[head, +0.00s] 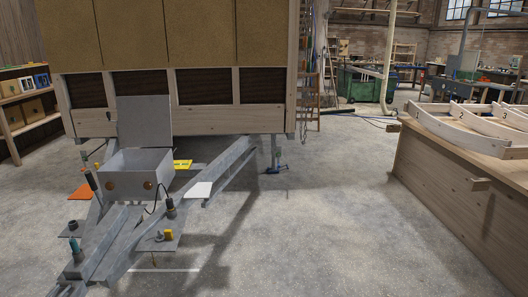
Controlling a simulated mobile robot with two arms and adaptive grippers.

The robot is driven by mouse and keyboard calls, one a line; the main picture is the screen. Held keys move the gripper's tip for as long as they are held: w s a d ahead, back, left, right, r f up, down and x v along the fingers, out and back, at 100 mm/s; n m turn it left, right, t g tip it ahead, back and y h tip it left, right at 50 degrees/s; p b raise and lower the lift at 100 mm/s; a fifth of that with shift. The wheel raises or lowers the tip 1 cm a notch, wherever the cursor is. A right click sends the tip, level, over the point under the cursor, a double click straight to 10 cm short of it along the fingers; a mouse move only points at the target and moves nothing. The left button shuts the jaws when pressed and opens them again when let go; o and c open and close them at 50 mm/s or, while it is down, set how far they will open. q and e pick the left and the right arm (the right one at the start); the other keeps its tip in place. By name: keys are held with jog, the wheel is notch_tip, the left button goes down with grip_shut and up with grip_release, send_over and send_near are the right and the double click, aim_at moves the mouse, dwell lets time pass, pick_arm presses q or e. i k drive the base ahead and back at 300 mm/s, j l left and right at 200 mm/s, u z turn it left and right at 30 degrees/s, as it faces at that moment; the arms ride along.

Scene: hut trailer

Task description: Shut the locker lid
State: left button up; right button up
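A grey metal locker (133,184) sits on the trailer's drawbar, left of the middle in the head view. Its front has two round brass-coloured fittings. Its grey lid (144,122) stands open and roughly upright at the back edge, in front of the trailer hut's wall. Most of the locker's inside is hidden by its front wall. Neither of my grippers is in view.
The trailer drawbar (232,165) runs diagonally beneath the locker, with small tools and fittings on its plates. The wooden hut (180,121) stands close behind. A workbench (450,190) is at right. Concrete floor (320,220) between is clear.

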aim_at(144, 121)
jog(key=i+l, duration=0.1)
jog(key=i, duration=0.5)
jog(key=i+l, duration=0.15)
jog(key=i, duration=0.45)
jog(key=i+l+u, duration=0.1)
jog(key=i, duration=0.5)
